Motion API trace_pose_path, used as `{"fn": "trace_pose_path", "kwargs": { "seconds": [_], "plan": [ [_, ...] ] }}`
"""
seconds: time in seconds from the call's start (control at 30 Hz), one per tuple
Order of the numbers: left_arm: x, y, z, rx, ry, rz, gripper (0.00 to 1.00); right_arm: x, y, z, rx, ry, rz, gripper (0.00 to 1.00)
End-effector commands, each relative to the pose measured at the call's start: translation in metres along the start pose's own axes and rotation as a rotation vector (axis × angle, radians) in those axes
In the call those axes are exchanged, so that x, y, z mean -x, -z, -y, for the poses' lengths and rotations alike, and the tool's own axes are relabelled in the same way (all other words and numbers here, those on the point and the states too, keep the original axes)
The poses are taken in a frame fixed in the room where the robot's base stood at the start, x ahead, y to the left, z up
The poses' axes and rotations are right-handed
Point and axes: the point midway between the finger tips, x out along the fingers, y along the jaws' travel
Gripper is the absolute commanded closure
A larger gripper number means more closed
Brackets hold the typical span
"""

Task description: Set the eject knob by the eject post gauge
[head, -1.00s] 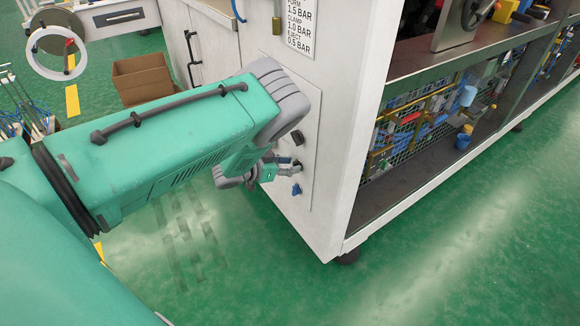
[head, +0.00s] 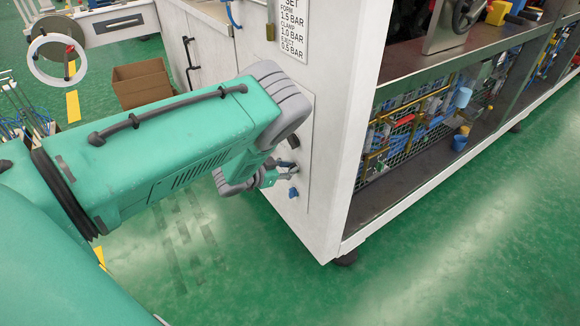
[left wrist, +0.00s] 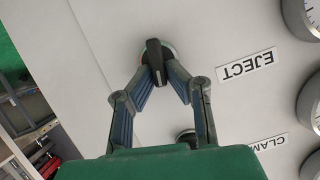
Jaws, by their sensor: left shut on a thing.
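My left gripper (left wrist: 158,78) is shut on the black eject knob (left wrist: 153,50) in the left wrist view, its two fingertips on either side of the knob. The knob sits on a white panel beside a label that reads EJECT (left wrist: 246,66), upside down in this view. In the head view my left gripper (head: 287,170) reaches low on the cabinet's side panel; its grip there is partly hidden by my arm. Gauges show only in part at the right edge of the left wrist view, such as one dial (left wrist: 303,15); no needle reading is legible. My right gripper is not in view.
A second knob (left wrist: 187,137) sits near the CLAMP label (left wrist: 270,143). A blue knob (head: 294,192) is just below my gripper. A placard (head: 292,28) lists EJECT 0.5 BAR. A cardboard box (head: 142,84) stands on the open green floor.

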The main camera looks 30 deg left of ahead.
Motion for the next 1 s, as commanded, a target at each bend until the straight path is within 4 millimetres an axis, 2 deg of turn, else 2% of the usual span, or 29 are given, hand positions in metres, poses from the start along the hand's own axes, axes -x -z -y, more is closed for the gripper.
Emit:
{"fn": "trace_pose_path", "kwargs": {
  "seconds": [0.37, 0.7, 1.0],
  "plan": [
    [0.001, -0.008, -0.011, -0.316, 0.124, 0.014, 1.00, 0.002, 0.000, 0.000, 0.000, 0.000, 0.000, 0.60],
    [0.000, -0.013, -0.015, -0.606, 0.242, 0.016, 1.00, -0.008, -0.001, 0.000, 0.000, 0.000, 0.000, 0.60],
    [-0.001, -0.015, -0.017, -0.799, 0.320, 0.017, 1.00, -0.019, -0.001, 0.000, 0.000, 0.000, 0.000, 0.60]
  ]
}}
